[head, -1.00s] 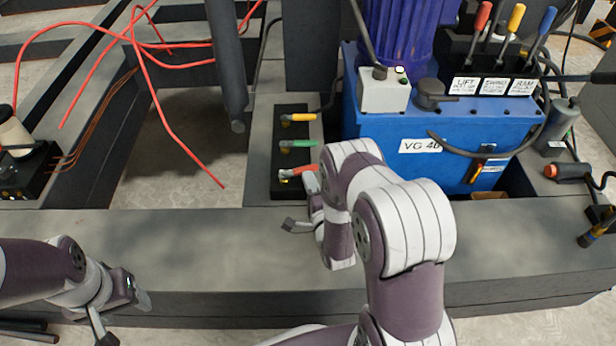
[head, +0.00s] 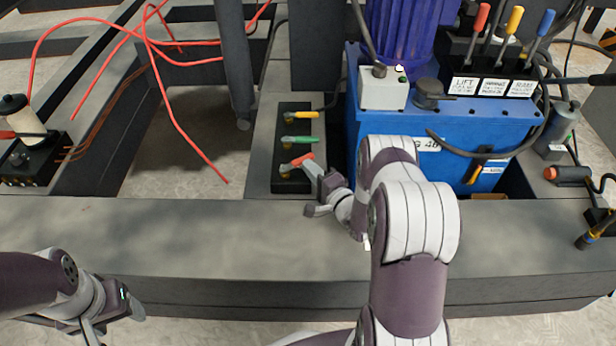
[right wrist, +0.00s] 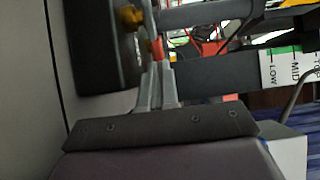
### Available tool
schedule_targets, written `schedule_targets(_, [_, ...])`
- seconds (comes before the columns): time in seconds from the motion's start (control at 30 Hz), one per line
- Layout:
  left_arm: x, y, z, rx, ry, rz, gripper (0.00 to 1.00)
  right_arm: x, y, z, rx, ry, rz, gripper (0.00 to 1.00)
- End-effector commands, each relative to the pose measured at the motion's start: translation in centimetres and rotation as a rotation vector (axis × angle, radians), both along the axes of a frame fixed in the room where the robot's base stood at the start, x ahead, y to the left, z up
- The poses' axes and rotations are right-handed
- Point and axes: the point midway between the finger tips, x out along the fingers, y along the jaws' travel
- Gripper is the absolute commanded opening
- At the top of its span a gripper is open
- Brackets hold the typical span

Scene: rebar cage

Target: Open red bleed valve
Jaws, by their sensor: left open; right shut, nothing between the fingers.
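The red bleed valve handle (head: 297,161) is the nearest of three levers on a black valve block (head: 292,184). It points right and slants slightly up, while the green and yellow levers lie nearly level. My right gripper (head: 313,168) is shut and empty, with its fingertips close to the handle's right end. I cannot tell whether they touch it. In the right wrist view the shut fingers (right wrist: 154,82) reach towards brass fittings (right wrist: 130,18) on the block; the red handle is partly hidden there. My left gripper (head: 117,320) is open and empty at lower left, away from the valves.
The green lever (head: 301,139) and yellow lever (head: 302,115) sit just behind the red one. A blue pump unit (head: 440,160) stands to the right.

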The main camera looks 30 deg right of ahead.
Motion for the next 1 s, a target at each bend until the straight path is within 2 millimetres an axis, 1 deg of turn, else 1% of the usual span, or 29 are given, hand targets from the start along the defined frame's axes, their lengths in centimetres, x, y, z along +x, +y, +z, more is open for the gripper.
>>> schedule_targets(0.03, [0.0, 0.0, 0.1, 0.000, 0.000, 0.000, 0.62, 0.2, -0.3, 0.1, -0.002, -0.001, 0.030, 0.00])
schedule_targets(0.1, [0.0, 0.0, 0.3, 0.000, 0.000, 0.000, 0.62, 0.5, -0.3, 0.1, 0.000, 0.000, 0.062, 0.00])
schedule_targets(0.5, [0.0, 0.0, 0.9, 0.000, 0.000, 0.000, 0.62, 1.8, -0.6, 0.1, 0.001, 0.000, 0.058, 0.00])
schedule_targets(1.0, [0.0, 0.0, 1.0, 0.000, 0.000, 0.000, 0.62, 2.1, -0.6, 0.0, 0.001, 0.000, 0.058, 0.00])
